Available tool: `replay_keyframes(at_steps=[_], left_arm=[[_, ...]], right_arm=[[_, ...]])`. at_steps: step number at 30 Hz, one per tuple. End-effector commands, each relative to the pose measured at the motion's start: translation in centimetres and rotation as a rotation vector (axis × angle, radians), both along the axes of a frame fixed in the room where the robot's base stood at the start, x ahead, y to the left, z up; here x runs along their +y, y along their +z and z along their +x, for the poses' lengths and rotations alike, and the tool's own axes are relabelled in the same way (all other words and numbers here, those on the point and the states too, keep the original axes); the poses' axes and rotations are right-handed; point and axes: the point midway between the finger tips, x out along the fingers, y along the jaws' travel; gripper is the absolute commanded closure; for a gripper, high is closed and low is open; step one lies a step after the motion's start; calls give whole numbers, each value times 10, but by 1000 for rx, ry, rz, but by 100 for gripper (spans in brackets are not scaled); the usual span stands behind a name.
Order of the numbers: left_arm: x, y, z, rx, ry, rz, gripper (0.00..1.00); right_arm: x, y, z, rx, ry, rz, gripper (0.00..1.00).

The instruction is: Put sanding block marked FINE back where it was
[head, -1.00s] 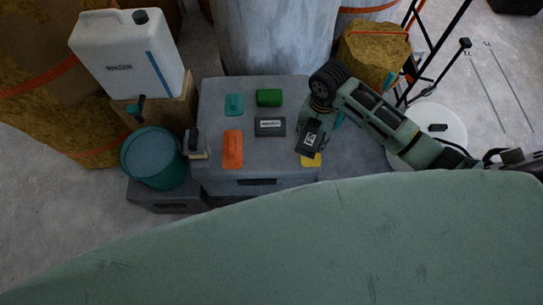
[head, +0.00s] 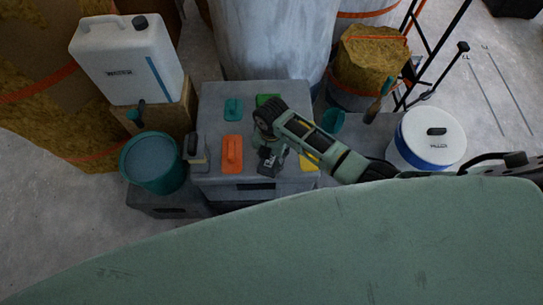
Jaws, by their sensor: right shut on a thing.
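My right gripper (head: 272,147) is shut on a dark block with a pale label (head: 268,164), over the front middle of the grey box top (head: 213,103). The label is too small to read surely in this view. The block hangs tilted, and I cannot tell whether it touches the box. The other dark labelled block, seen earlier on the box, is hidden behind my right gripper and arm. My left gripper is not in view.
On the box are an orange float (head: 232,154), a teal piece (head: 233,109), a partly covered green piece (head: 266,100) and a yellow piece (head: 308,163). A brush-like tool (head: 196,149) is at its left edge. A teal bucket (head: 152,161) and white tub (head: 430,139) flank it.

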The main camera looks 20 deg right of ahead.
Motion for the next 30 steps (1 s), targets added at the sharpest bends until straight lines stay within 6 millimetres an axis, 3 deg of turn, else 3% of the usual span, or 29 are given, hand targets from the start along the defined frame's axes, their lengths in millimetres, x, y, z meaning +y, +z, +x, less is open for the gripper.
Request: replay_keyframes(at_steps=[8,9,16,26,30], left_arm=[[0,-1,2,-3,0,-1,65],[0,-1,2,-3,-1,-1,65],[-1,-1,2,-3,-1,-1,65],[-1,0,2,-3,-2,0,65],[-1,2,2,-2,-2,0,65]], right_arm=[[0,-10,0,-1,1,2,90],[0,-10,-1,-1,1,1,53],[0,-10,-1,1,1,1,33],[0,-8,0,-1,0,0,31],[0,4,1,-4,0,0,31]])
